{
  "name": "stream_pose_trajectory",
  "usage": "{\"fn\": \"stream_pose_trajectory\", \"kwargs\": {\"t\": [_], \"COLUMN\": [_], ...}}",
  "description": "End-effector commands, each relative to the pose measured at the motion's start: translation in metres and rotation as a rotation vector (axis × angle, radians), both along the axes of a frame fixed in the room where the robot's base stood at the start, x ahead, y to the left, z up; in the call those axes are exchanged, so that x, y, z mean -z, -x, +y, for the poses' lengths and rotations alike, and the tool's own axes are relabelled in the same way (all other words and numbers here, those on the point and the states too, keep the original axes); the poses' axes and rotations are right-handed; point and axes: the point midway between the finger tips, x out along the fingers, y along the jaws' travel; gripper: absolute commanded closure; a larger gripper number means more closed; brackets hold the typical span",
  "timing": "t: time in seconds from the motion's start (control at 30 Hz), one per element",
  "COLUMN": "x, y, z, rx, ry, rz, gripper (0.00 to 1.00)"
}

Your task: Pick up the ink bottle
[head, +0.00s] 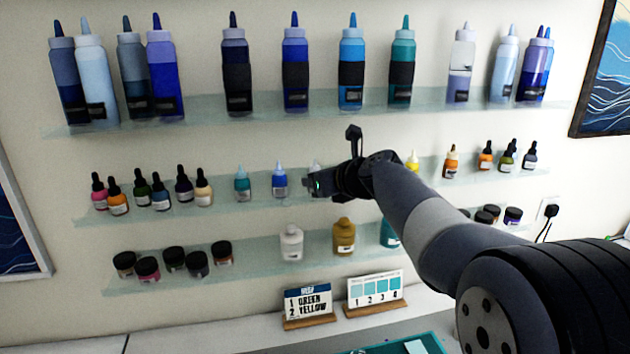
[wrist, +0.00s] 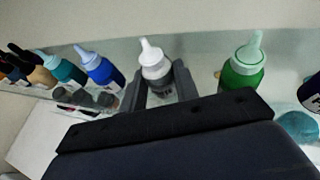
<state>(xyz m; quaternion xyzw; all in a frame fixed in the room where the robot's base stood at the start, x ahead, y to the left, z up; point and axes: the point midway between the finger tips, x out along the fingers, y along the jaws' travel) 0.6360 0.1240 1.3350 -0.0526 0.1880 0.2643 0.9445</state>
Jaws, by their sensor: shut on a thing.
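The ink bottle, with a white nozzle cap and a greyish lower body, stands between my two fingers in the wrist view (wrist: 155,63). My gripper (wrist: 160,88) is shut on it, one finger at each side. In the head view my gripper (head: 318,184) is at the middle shelf, and only the bottle's pale tip (head: 316,166) shows above it. The bottle looks upright. Its lower part is hidden, so I cannot tell whether it touches the shelf.
A blue bottle (wrist: 102,70) stands to its left and a green bottle (wrist: 243,68) to its right. The middle glass shelf (head: 225,204) holds several more small bottles. Large bottles line the upper shelf (head: 200,112); jars and paint bottles stand on the lower shelf (head: 255,252).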

Motion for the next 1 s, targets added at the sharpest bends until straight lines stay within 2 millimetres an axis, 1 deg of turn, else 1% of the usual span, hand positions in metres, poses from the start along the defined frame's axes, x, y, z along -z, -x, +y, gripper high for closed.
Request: {"fn": "stream_pose_trajectory", "kwargs": {"t": [0.27,0.4,0.57,0.77,0.8,0.97,1.0], "x": [-0.002,-0.01,-0.035,-0.077,-0.07,-0.069,-0.069], "y": [0.001,0.005,0.004,0.005,0.014,0.044,0.052], "z": [0.0,-0.001,-0.001,-0.001,-0.003,-0.009,-0.011], "rx": [0.0,0.0,0.0,0.0,0.001,0.001,0.001], "ry": [-0.001,0.001,0.001,0.001,-0.001,0.0,-0.001], "rz": [-0.001,-0.004,-0.004,-0.005,-0.002,-0.003,-0.004], "gripper": [0.93,0.93,0.93,0.93,0.93,0.93,0.93]}}
